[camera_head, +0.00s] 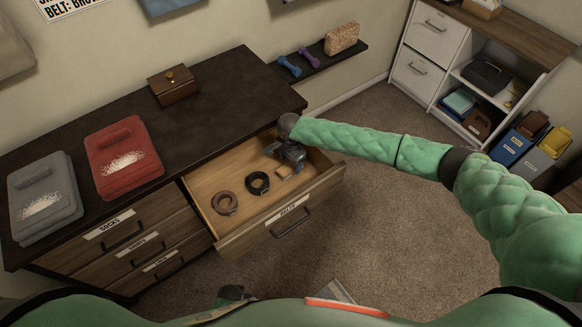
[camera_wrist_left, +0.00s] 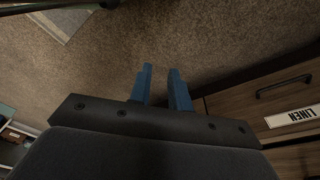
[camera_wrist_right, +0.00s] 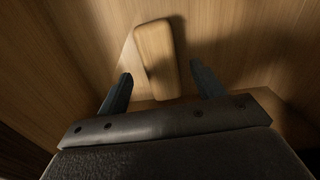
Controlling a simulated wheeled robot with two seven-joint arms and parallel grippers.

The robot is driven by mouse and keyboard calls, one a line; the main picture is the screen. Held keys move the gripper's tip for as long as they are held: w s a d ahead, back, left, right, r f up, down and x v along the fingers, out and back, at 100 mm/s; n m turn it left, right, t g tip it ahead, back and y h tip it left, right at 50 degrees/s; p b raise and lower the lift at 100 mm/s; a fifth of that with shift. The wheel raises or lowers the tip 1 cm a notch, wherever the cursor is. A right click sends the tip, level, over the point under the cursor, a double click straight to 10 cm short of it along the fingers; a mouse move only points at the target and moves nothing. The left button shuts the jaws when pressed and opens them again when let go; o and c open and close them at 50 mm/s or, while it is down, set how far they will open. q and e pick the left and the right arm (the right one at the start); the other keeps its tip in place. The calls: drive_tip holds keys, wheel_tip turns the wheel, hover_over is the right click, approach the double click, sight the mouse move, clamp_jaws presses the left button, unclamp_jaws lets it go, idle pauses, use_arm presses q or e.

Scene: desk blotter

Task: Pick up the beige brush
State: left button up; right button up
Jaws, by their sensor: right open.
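The beige brush (camera_wrist_right: 158,60) lies in the open drawer, its smooth wooden back facing up in the right wrist view. In the head view only a bit of it (camera_head: 284,171) shows beside my right gripper (camera_head: 291,163), which hides the rest. My right gripper (camera_wrist_right: 163,88) is open, with the brush's near end between the lines of its two fingers and nothing gripped. My left gripper (camera_wrist_left: 160,80) is partly open and empty, over the carpet near a drawer labelled LINEN.
The open drawer (camera_head: 250,238), labelled BELTS, also holds a brown coiled belt (camera_head: 224,204) and a black coiled belt (camera_head: 257,183). Folded red (camera_head: 122,160) and grey (camera_head: 45,200) garments and a wooden box (camera_head: 173,86) sit on the dresser top. Carpet right of the drawer is clear.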

sight(291, 165)
drive_tip(key=shift+w+d+f+p, duration=0.15)
drive_tip(key=shift+f+p, duration=0.6)
drive_tip(key=shift+f, duration=1.45)
drive_tip(key=c, duration=1.1)
use_arm(q)
drive_tip(key=f, duration=0.1)
drive_tip(key=s+a+f, duration=0.1)
drive_tip(key=f, duration=0.2)
drive_tip(key=shift+s+a, duration=0.15)
drive_tip(key=shift+a, duration=0.1)
use_arm(e)
drive_tip(key=shift+r, duration=0.15)
